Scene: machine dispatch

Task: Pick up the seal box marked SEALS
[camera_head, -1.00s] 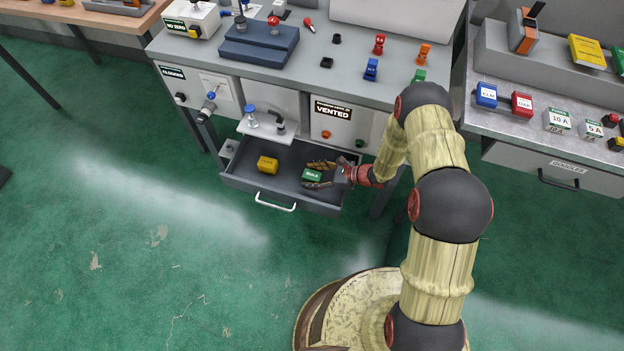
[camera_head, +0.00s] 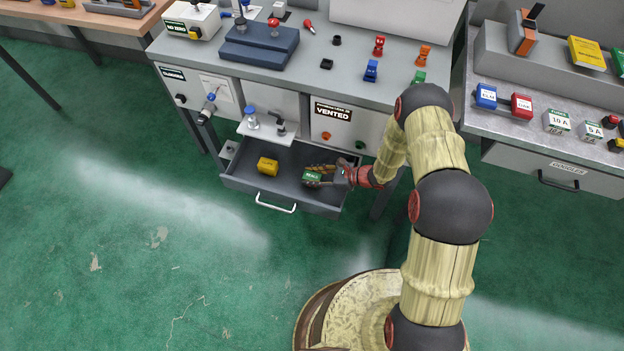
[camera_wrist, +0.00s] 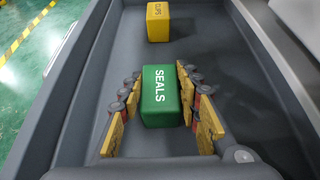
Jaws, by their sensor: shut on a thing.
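The green seal box marked SEALS (camera_wrist: 160,95) is inside the open drawer (camera_head: 240,185). It also shows in the head view (camera_head: 312,177), towards the drawer's right end. My gripper (camera_head: 320,175) reaches into the drawer from the right. In the wrist view its two fingers (camera_wrist: 157,105) stand on either side of the box, shut on it. I cannot tell whether the box is lifted off the drawer floor.
A yellow box marked CLIPS (camera_head: 267,166) lies in the drawer, apart to the left; it also shows in the wrist view (camera_wrist: 158,22). The drawer walls surround both boxes. The workbench (camera_head: 340,75) stands above and behind the drawer.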

